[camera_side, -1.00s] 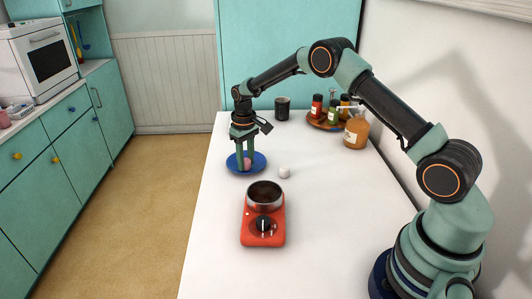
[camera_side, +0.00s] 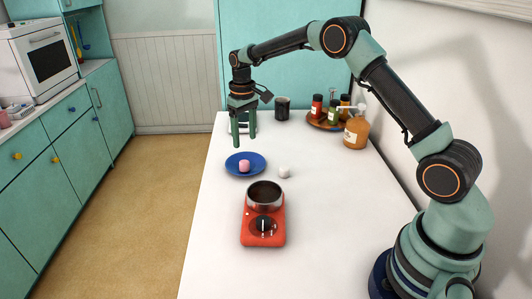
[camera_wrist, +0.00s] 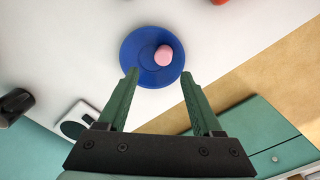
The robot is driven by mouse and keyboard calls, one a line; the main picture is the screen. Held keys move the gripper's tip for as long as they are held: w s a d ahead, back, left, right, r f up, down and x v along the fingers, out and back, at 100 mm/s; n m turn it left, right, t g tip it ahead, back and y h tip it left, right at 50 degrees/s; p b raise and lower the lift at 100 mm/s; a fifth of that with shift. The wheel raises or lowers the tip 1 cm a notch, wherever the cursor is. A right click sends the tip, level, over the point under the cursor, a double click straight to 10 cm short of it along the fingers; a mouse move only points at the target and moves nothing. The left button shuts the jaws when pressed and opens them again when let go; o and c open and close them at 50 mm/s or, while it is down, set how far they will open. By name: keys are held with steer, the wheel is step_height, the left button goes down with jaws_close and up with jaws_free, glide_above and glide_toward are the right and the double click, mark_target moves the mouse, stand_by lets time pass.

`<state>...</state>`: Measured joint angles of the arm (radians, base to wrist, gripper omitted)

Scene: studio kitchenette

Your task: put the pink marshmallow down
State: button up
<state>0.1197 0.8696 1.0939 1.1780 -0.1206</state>
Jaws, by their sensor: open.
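The pink marshmallow (camera_side: 244,165) rests on the blue plate (camera_side: 259,170) on the white counter. In the wrist view the pink marshmallow (camera_wrist: 163,55) sits right of the centre of the blue plate (camera_wrist: 137,69). My gripper (camera_side: 244,141) is open and empty, above and behind the plate, apart from the marshmallow. In the wrist view my gripper (camera_wrist: 159,73) shows its two green fingers spread wide with nothing between them.
A white marshmallow (camera_side: 284,172) lies right of the plate. A pot (camera_side: 265,197) stands on a red burner (camera_side: 262,236) in front. A dark cup (camera_side: 282,108), a tray of bottles (camera_side: 325,125) and an amber pump bottle (camera_side: 356,134) stand behind.

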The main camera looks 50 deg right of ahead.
steer(key=s+a+r+t, duration=0.1)
steer(key=s+a+r, duration=0.1)
steer(key=s+r, duration=0.45)
steer(key=s+a+r+t, duration=0.2)
steer(key=s+r, duration=0.2)
steer(key=r, duration=0.5)
steer(key=s+a+f+t, duration=0.1)
steer(key=s+a+t, duration=0.1)
steer(key=s, duration=1.2)
steer(key=shift+s+a+t, duration=0.25)
steer(key=shift+s+t, duration=0.05)
steer(key=shift+s, duration=0.05)
steer(key=shift+o, duration=0.4)
